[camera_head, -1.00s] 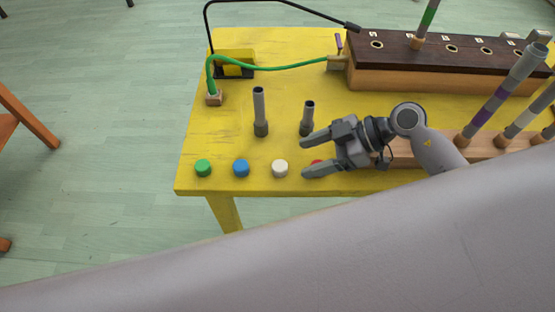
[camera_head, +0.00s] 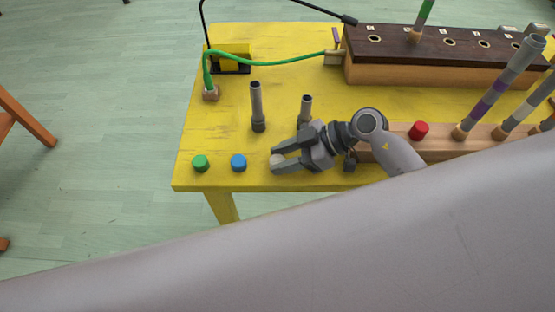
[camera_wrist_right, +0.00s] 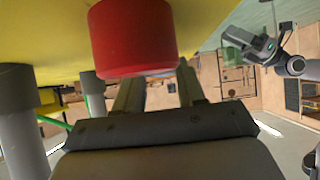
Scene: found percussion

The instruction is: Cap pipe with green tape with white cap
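The white cap (camera_head: 276,160) is on the yellow table near its front edge. My right gripper (camera_head: 275,159) is open, with its fingertips on either side of the white cap; contact is not clear. Its fingers also show in the right wrist view (camera_wrist_right: 158,92), where the white cap cannot be made out. The pipe with green tape (camera_head: 424,12) stands upright in the dark-topped block (camera_head: 480,62) at the back right; its top is cut off. My left gripper is outside the head view; a dark gripper-like part (camera_wrist_right: 256,52) shows small in the wrist view.
Green (camera_head: 200,163) and blue (camera_head: 238,162) caps lie left. Two grey pipes (camera_head: 257,105) (camera_head: 306,107) stand behind my gripper. A red cap (camera_head: 419,131) shows by the wooden rack; a red cap (camera_wrist_right: 132,38) is close in the wrist view. Taped pipes (camera_head: 500,85) stand right.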

